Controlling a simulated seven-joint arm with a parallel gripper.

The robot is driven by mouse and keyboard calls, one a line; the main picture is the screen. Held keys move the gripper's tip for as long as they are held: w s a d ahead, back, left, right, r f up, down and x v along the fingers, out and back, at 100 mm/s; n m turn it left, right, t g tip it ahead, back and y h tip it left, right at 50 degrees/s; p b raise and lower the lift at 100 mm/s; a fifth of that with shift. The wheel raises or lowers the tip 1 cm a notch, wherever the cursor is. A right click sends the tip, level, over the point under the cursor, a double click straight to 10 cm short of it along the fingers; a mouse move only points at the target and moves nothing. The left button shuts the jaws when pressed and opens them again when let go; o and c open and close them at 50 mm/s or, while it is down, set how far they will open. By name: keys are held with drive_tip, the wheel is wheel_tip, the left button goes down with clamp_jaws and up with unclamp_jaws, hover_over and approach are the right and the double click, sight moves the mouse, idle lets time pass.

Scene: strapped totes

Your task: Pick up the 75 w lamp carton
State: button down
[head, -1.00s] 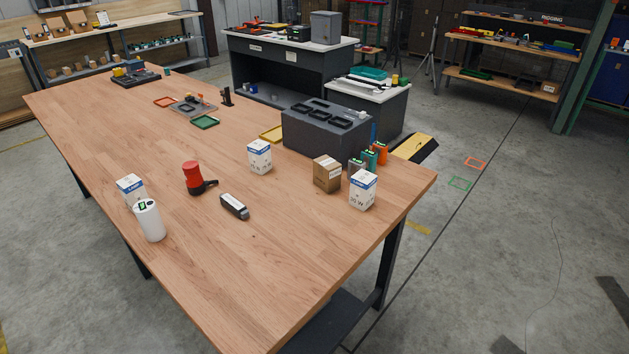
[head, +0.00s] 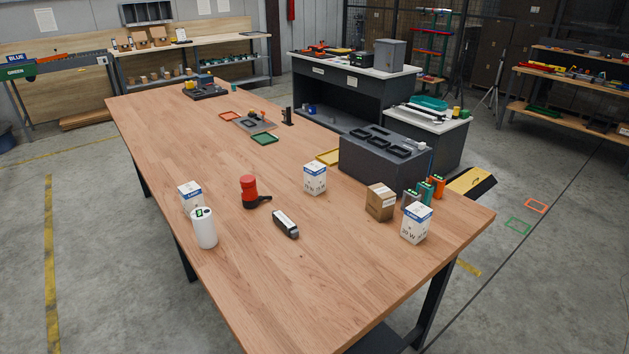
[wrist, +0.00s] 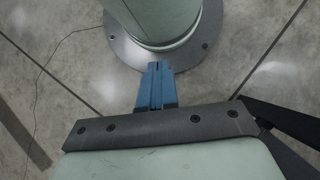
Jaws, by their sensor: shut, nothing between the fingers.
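Three white-and-blue lamp cartons stand upright on the wooden table, all in the head view. One carton (head: 315,180) is near the middle, one carton (head: 416,224) is at the right near the table edge, and one carton (head: 190,195) is at the left, partly hidden by a white cylinder. The right carton's print looks like "35 W", but is small. The wattages on the other two are too small or hidden to read, so I cannot tell which is 75 W. My gripper (wrist: 156,68) shows only in the wrist view, its blue fingers shut and empty, above the floor, away from the cartons.
The white cylinder (head: 204,228), a red-and-black tool (head: 250,191), a black device (head: 285,224) and a brown box (head: 380,202) stand around the cartons. A dark grey block (head: 385,160) is behind. The table's (head: 270,290) near part is clear.

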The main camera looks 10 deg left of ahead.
drive_tip(key=c, duration=1.8)
unclamp_jaws()
drive_tip(key=o, duration=1.6)
